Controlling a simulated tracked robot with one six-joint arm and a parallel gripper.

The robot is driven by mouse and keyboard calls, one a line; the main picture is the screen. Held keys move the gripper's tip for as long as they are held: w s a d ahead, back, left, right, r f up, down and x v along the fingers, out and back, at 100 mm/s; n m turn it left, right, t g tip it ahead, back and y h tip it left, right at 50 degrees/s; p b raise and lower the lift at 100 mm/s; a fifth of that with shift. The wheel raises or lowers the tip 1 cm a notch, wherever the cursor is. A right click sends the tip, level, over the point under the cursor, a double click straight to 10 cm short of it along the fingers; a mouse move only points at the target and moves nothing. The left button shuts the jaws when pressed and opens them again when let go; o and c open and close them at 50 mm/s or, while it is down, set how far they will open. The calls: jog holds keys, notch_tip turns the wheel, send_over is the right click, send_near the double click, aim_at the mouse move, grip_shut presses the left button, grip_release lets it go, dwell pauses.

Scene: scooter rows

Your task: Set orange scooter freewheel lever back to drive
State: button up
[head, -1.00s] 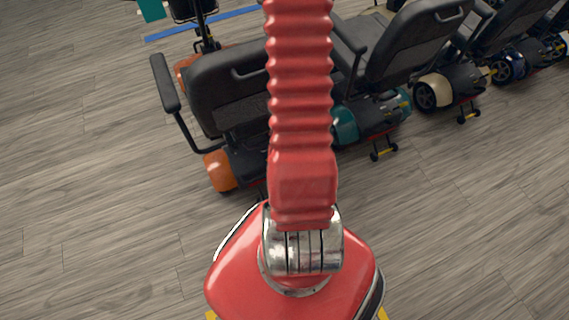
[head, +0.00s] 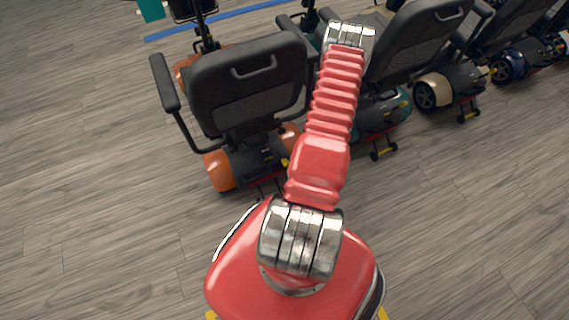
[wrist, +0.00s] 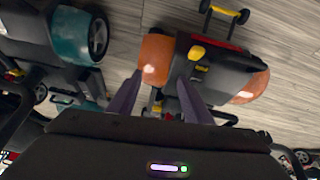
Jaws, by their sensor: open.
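The orange scooter (head: 222,170) stands left of my arm in the head view, its black seat back towards me. In the wrist view its rear end (wrist: 229,67) shows from above, with orange fenders on both sides of a dark housing. A small yellow lever-like part (wrist: 196,53) stands on that housing; whether it is set to drive or freewheel, I cannot tell. My gripper (wrist: 159,76) is open and empty, its two dark fingers apart in front of the nearer orange fender. The yellow part lies beyond the right finger. The head view does not show my gripper.
A teal scooter (wrist: 82,38) stands beside the orange one. A cream-wheeled scooter (head: 428,96) and a blue-wheeled one (head: 507,67) continue the row to the right. Rear anti-tip wheels (head: 384,153) stick out behind. The wood floor (head: 100,230) at left is clear.

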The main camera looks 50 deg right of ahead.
aim_at(283, 160)
jog(key=s+a+f+t+h, duration=0.3)
jog(key=a+f+t, duration=0.4)
jog(key=a+f, duration=0.4)
jog(key=shift+m+h, duration=0.3)
jog(key=shift+m, duration=0.1)
jog(key=shift+w+f, duration=0.1)
jog(key=shift+f, duration=0.05)
jog(key=shift+r+x, duration=0.2)
jog(key=shift+x, duration=6.65)
jog(key=shift+w+a, duration=0.15)
jog(key=shift+c, duration=0.6)
